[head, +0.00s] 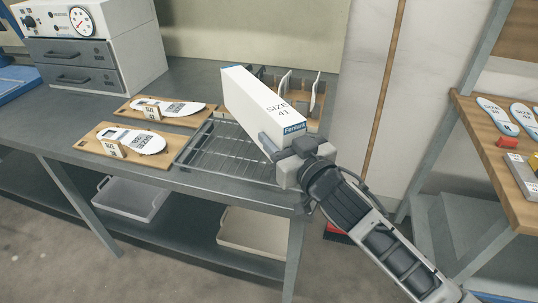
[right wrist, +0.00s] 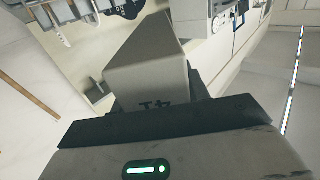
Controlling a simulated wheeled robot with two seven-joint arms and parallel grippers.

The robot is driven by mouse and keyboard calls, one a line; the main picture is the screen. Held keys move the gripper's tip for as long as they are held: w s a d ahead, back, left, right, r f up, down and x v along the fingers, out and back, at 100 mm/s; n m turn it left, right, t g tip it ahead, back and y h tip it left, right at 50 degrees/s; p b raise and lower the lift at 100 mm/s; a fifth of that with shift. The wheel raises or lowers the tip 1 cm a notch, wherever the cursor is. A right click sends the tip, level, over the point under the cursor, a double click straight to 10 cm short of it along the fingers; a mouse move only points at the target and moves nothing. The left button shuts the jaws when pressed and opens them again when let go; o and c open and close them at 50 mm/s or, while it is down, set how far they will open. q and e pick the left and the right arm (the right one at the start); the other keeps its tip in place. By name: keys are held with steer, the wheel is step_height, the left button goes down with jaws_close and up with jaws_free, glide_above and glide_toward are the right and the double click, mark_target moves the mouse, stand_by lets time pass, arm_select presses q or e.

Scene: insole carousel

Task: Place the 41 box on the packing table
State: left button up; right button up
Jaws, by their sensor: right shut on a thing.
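The white box marked "SIZE 41" (head: 262,103) is in my right gripper (head: 282,145), which is shut on its near end. In the head view the box is tilted and shows in front of the wire rack (head: 222,150) on the grey table (head: 185,92); I cannot tell how high above the table it is. In the right wrist view the box (right wrist: 155,65) stretches away from the jaws, with "41" partly visible near them. My left gripper is not in view.
Two wooden boards with insoles (head: 120,154) (head: 140,113) lie left of the rack. A wooden holder with upright dividers (head: 311,112) stands behind the box. A grey drawer unit with a dial (head: 90,75) is at the back left. A wooden shelf with insoles (head: 490,135) is at the right.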

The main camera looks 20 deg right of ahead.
steer(key=w+f, duration=0.1)
steer(key=w+a+f, duration=0.1)
steer(key=f, duration=0.1)
steer(key=shift+w+a+f, duration=0.2)
steer(key=shift+w, duration=0.05)
steer(key=shift+f+b, duration=0.3)
steer(key=shift+f, duration=1.25)
steer(key=shift+f, duration=0.15)
steer(key=o, duration=1.1)
steer(key=shift+c, duration=0.2)
